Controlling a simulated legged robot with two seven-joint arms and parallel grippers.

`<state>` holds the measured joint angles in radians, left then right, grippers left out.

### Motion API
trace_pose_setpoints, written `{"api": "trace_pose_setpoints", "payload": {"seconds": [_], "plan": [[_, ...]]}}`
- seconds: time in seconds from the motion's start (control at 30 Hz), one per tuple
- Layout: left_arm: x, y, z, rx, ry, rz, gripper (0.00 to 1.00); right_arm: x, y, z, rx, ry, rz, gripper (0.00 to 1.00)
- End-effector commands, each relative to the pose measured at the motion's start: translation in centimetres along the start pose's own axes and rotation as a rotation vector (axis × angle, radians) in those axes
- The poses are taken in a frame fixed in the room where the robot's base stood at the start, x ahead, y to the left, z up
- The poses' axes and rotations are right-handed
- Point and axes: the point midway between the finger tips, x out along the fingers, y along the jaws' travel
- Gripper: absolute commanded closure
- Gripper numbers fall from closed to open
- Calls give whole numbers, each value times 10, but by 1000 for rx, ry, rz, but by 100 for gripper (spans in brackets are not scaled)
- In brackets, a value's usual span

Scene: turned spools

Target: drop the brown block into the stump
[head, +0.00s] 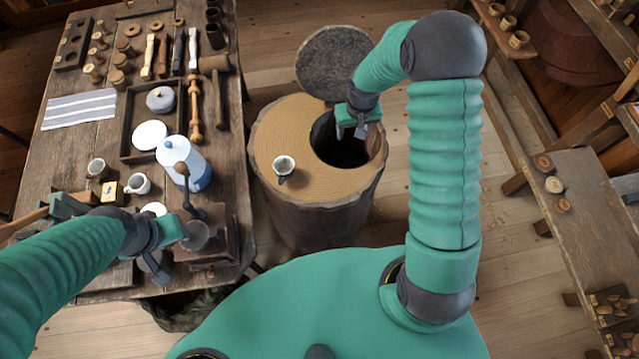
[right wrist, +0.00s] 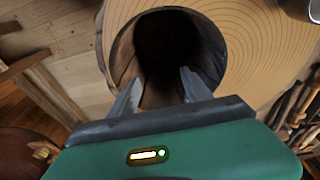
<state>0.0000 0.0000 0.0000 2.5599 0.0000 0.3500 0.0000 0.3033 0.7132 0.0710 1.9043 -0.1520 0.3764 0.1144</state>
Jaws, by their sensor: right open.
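The stump (head: 285,215) stands on the floor in the middle of the head view, with a round dark hole in its pale top. The hole also fills the upper middle of the right wrist view (right wrist: 165,45). My right gripper (head: 351,131) is over the hole, pointing down, with its fingers apart and nothing between them; the fingers (right wrist: 158,90) also show in the right wrist view. I cannot make out a brown block; the inside of the hole is too dark to tell. My left gripper (head: 172,258) is beside the grinder on the table; its finger gap is unclear.
A round dark lid (head: 334,58) lies behind the stump. The left workbench (head: 70,150) is crowded with tools, a tray, cups and a blue-white jug (head: 190,165). Floor shows right of the stump.

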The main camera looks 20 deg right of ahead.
Motion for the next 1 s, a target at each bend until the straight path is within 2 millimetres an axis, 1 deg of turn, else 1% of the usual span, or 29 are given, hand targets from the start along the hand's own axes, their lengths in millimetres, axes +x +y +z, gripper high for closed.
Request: {"api": "trace_pose_setpoints", "payload": {"seconds": [0.03, 0.2, 0.3, 0.4, 0.5, 0.6, 1.0], "plan": [[2, 0, 0, 0, 0, 0, 64, -15, 0, -2, 1, 6, 0, 43], [4, 0, 1, 0, 0, 0, 64, -66, -1, -3, 1, 6, 1, 43], [5, 0, 1, 0, 0, 0, 64, -92, -2, -3, 1, 4, 1, 43], [5, 0, 1, 0, 0, 0, 64, -112, -2, -3, 1, 2, 1, 43], [6, 0, 1, 0, 0, 0, 64, -124, -2, -2, 1, -1, 1, 43], [6, 0, 1, 0, 0, 0, 64, -128, -2, -2, 0, -2, 1, 43], [5, 0, 1, 0, 0, 0, 64, -129, -4, 0, -3, -2, 0, 43]]}}
